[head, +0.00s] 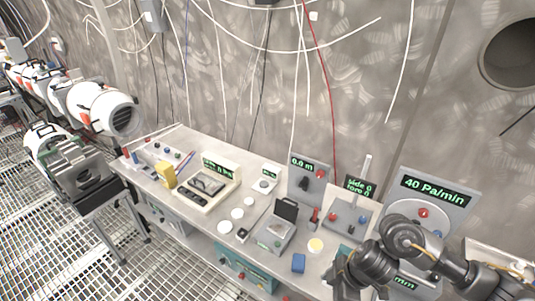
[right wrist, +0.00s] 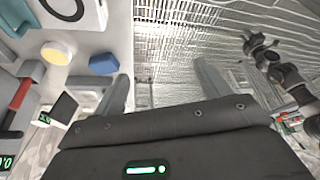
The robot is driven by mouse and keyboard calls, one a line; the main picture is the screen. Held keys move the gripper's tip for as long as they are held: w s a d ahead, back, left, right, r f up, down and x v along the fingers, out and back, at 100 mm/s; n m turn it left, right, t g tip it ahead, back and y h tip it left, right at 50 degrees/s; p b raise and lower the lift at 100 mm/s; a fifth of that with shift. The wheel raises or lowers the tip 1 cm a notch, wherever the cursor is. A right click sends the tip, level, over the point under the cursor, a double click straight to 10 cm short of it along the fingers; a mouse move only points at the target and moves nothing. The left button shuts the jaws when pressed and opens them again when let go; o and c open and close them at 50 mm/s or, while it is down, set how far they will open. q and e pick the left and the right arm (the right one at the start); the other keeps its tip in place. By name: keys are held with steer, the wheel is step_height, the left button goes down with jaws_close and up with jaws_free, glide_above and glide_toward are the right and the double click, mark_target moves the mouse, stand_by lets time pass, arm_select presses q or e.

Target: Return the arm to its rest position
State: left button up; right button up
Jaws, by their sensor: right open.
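My right arm comes in at the lower right of the head view, its dark joints in front of the bench's right end. In the right wrist view my right gripper (right wrist: 162,78) is open, its two grey fingers wide apart. Nothing is between them but a view of the floor grating. The left finger shows next to the blue block (right wrist: 103,64) and the bench edge; I cannot tell how far above the bench it is. In the head view my own arm partly hides the gripper. My left gripper does not show in the head view.
The bench (head: 195,213) carries a panel reading 40 Pa/min (head: 437,187), a 0.0 m panel (head: 308,178), a yellow disc (head: 315,245), a yellow block (head: 166,174) and white discs. White tube equipment (head: 100,108) stands at left. Open grating floor (head: 60,255) lies in front.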

steer(key=a+r+m+t+y, duration=0.35)
steer(key=a+t, duration=0.25)
steer(key=a, duration=0.4)
steer(key=s+d+f+m+g+h, duration=0.25)
steer(key=s+d+m+h, duration=0.2)
steer(key=s+d, duration=0.4)
steer(key=s+d+f+m+g+h, duration=0.1)
steer(key=s+d+f+m+h, duration=0.25)
steer(key=s+d+m, duration=0.4)
step_height(320, 180, down, 32)
steer(key=s+d+n+g+b, duration=0.1)
steer(key=s+d+n+b, duration=0.15)
steer(key=b, duration=0.35)
arm_select(q)
step_height(320, 180, down, 9)
steer(key=w+b, duration=0.1)
steer(key=b, duration=0.2)
steer(key=shift+f, duration=0.2)
arm_select(e)
steer(key=s+d+f+g, duration=0.1)
steer(key=s+d+f, duration=0.1)
steer(key=s+f, duration=1.4)
step_height(320, 180, down, 2)
steer(key=shift+d+f+m, duration=0.25)
steer(key=shift+d+m, duration=0.05)
steer(key=shift+d, duration=0.1)
